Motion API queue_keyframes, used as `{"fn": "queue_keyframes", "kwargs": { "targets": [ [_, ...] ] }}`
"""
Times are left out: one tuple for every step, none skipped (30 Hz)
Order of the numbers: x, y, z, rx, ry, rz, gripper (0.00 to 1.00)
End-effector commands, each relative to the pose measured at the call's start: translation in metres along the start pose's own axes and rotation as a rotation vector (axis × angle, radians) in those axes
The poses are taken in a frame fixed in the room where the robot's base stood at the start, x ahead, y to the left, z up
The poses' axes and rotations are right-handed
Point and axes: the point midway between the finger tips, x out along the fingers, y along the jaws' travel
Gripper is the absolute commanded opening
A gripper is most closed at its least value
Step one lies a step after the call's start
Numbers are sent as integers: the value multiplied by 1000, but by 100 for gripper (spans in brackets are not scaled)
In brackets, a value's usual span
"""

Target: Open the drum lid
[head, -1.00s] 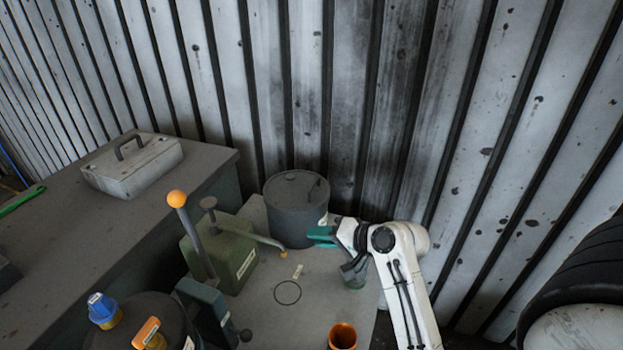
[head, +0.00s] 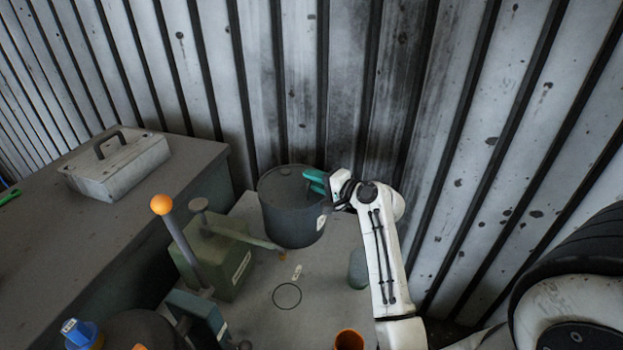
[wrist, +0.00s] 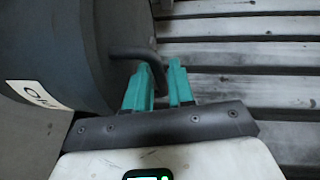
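The dark grey drum (head: 290,222) stands at the back of the bench, close to the corrugated wall. Its round lid (head: 280,182) lies flat on top. My gripper (head: 308,180) has green fingers and is at the right side of the lid. In the wrist view, the dark bent lid handle (wrist: 128,55) curves down into the space between the two fingers of my gripper (wrist: 160,75). The fingers stand apart on either side of it; I cannot tell whether they press on it. My gripper hides the handle in the head view.
A green box press (head: 215,252) with an orange-knobbed lever (head: 163,205) stands left of the drum. A green glass jar (head: 358,270) and an orange cup (head: 348,339) are on the bench (head: 300,320). A grey case (head: 118,165) lies on the left table.

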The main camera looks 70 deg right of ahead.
Motion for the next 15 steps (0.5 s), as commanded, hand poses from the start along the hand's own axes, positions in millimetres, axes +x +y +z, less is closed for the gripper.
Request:
{"fn": "queue_keyframes", "kwargs": {
  "targets": [
    [5,0,0,0,-1,0,23],
    [6,0,0,0,-1,0,23],
    [8,0,1,0,-1,0,23],
    [9,0,1,0,-1,0,23],
    [10,0,1,0,-1,0,23],
    [10,0,1,0,-1,0,23],
    [10,0,1,0,-1,0,23],
    [10,0,1,-1,-1,0,23],
    [10,0,1,-1,-1,0,23],
    [10,0,1,-1,-1,0,23],
    [10,0,1,-1,-1,0,23],
    [10,0,1,-1,-1,0,23],
    [10,0,1,-1,-1,0,22],
    [10,0,1,-1,-1,0,19],
    [10,0,1,-1,-1,0,15]
  ]
}}
